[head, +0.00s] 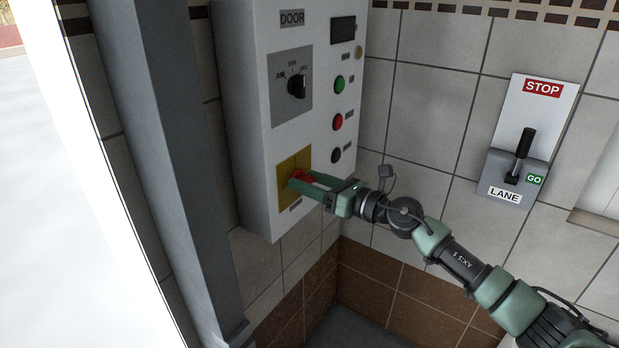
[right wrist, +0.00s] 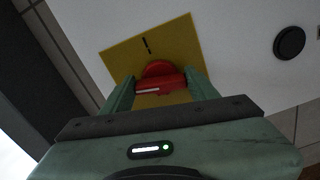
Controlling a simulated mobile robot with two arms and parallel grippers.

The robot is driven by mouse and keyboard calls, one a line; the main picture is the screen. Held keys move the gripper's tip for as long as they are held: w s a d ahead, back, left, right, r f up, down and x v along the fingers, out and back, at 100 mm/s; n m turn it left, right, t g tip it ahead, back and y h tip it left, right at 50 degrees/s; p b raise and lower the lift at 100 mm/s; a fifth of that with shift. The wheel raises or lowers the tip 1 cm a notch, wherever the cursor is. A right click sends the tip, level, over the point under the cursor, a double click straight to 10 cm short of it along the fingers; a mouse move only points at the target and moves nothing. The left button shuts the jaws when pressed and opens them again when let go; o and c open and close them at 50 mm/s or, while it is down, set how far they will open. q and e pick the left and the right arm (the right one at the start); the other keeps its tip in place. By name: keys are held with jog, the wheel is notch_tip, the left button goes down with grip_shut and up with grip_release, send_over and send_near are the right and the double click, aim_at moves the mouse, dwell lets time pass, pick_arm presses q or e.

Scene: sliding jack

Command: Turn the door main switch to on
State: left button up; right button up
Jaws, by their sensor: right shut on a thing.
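The door control box (head: 246,120) is a white-grey cabinet on the tiled wall, labelled DOOR at its top. Its main switch is a red knob (head: 299,177) on a yellow plate (head: 291,163) at the lower left of the box's face. My right gripper (head: 304,181) reaches in from the right, with its green fingers on the knob. In the right wrist view the red knob (right wrist: 158,70) sits between the two fingers, shut on it. A white line on the knob lies roughly crosswise, and a dark mark (right wrist: 148,47) shows on the plate above it. My left gripper is not in view.
Above the main switch is a black selector knob (head: 297,85). A green button (head: 340,84), a red button (head: 337,122) and a black button (head: 336,155) line the box's right side. A LANE lever (head: 522,150) with STOP and GO signs is on the right wall. A grey post (head: 170,150) stands left.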

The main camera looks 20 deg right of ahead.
jog(key=m+p, duration=0.3)
jog(key=m, duration=0.1)
jog(key=shift+r+m, duration=0.1)
jog(key=shift+m, duration=0.2)
jog(key=m+p, duration=0.2)
jog(key=m, duration=0.1)
jog(key=shift+w+d+m, duration=0.1)
jog(key=shift+m, duration=0.2)
jog(key=m+p, duration=0.2)
jog(key=m, duration=0.1)
jog(key=shift+m, duration=0.3)
jog(key=shift+f+m+p, duration=0.2)
jog(key=shift+m+p, duration=0.35)
jog(key=shift+m, duration=0.35)
jog(key=shift+f+m+p, duration=0.15)
jog(key=shift+m+p, duration=0.35)
jog(key=shift+m, duration=0.4)
jog(key=o, duration=1.4)
jog(key=shift+c, duration=0.2)
